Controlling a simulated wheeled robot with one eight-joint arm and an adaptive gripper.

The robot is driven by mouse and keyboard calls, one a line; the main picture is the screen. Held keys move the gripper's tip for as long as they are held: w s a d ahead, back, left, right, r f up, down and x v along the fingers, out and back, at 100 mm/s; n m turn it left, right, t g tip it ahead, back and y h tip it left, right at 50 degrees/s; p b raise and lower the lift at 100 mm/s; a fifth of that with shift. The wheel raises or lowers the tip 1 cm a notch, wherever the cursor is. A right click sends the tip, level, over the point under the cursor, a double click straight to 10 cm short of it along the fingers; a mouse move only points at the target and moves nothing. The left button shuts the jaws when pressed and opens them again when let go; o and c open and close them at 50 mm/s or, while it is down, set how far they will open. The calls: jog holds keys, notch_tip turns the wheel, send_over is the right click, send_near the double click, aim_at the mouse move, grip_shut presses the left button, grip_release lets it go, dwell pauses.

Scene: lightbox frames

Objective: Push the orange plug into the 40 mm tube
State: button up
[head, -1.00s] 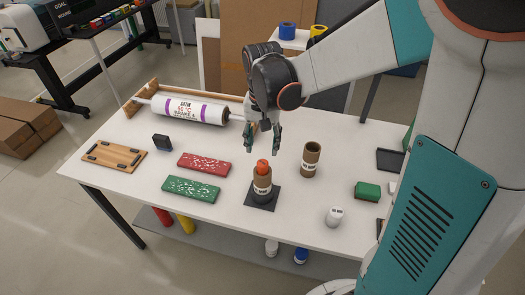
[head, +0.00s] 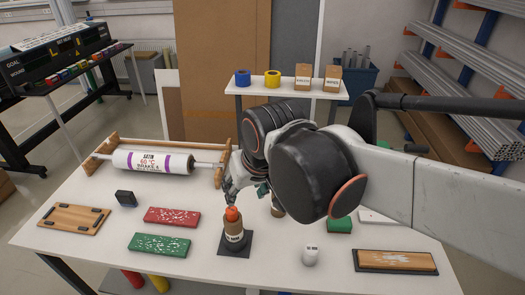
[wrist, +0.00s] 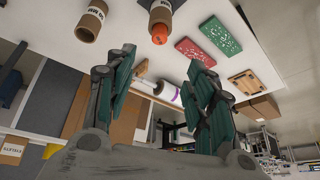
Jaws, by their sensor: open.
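The orange plug (head: 232,213) sits in the top of a brown cardboard tube (head: 234,236), its rounded orange end showing above the rim. This labelled tube stands upright on a dark square base (head: 228,250). The plug (wrist: 159,36) and tube also show at the top of the wrist view. My gripper (head: 243,190) is open and empty, close behind and above the plug, and seems apart from it. In the wrist view its two fingers (wrist: 162,75) are spread. A second, hollow brown tube (wrist: 86,31) stands beside the first; my arm mostly hides it in the head view.
A red board (head: 172,217) and a green board (head: 159,245) lie left of the tube. A white roller (head: 152,162) on a wooden stand is behind.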

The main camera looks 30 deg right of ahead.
jog(key=shift+s+n+t, duration=0.8)
jog(key=shift+s+t, duration=0.2)
jog(key=shift+s, duration=0.85)
notch_tip(320, 180, down, 9)
jog(key=b, duration=0.9)
